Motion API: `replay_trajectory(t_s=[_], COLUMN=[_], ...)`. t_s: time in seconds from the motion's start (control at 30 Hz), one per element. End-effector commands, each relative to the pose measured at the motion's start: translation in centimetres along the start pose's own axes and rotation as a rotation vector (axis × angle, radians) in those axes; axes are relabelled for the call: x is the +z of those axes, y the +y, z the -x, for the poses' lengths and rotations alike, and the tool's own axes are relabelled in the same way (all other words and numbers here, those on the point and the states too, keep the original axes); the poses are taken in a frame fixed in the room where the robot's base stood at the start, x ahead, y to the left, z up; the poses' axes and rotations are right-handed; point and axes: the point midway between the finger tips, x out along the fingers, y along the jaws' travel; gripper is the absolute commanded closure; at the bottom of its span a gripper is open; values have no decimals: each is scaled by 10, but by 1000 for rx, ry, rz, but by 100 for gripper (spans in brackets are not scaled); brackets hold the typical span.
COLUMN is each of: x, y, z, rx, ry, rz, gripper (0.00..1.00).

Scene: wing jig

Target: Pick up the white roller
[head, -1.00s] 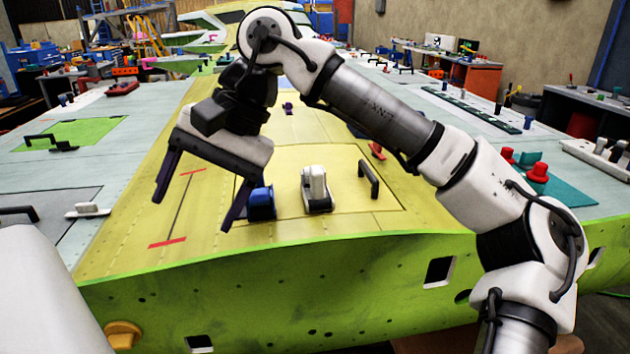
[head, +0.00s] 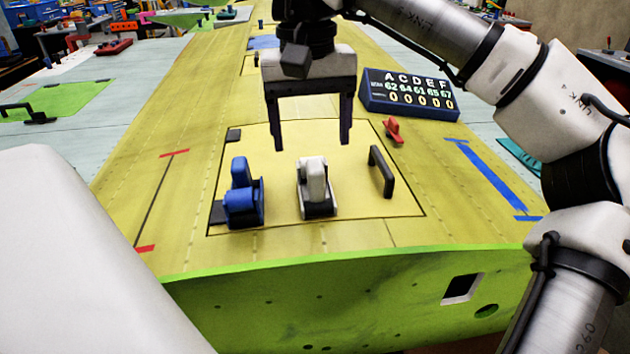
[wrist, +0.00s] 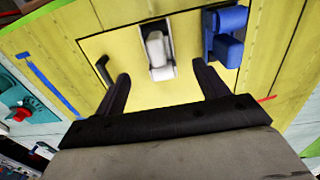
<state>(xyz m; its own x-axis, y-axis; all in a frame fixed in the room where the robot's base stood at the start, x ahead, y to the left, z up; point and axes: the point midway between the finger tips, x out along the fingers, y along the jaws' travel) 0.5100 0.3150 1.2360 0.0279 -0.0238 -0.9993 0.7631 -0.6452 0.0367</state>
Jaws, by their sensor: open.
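The white roller (head: 314,180) sits upright in a dark base on the yellow panel, in the lower middle of the head view. It also shows in the wrist view (wrist: 156,50), ahead of and between the fingers. My gripper (head: 312,146) is open and empty, with both fingers pointing down above the panel, behind the roller as the head view shows it. The gripper also shows in the wrist view (wrist: 160,82), its two dark fingers spread wide. The fingers appear apart from the roller.
A blue roller (head: 243,195) stands left of the white one, and a black handle (head: 381,172) stands to its right. A red clamp-like part (head: 393,130) and a dark number board (head: 408,95) lie farther back right. Blue tape (head: 490,180) marks the right side.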

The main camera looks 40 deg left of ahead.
Motion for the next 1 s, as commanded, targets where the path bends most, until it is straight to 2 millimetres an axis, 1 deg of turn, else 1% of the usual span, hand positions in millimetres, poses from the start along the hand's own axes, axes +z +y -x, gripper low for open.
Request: replay_trajectory(t_s=[0.03, 0.1, 0.2, 0.37, 0.47, 0.6, 0.7, 0.8, 0.97, 1.0], x=[1, 0, 0, -1, -4, -7, -7, -7, -7, -7], y=[0, 0, 0, 0, 1, 2, 2, 1, 1, 1], z=[-10, -20, -31, -40, -52, -74, -85, -89, -89, -89], rx=[-2, 0, 0, -2, -1, -1, -2, -2, -2, -2], ry=[-2, -1, 0, 0, -1, -1, 0, 1, 2, 2], rz=[3, 0, -1, 0, 0, 0, 1, 0, 0, 0], gripper=[27, 27, 27, 27, 27, 27, 27, 27, 27, 30])
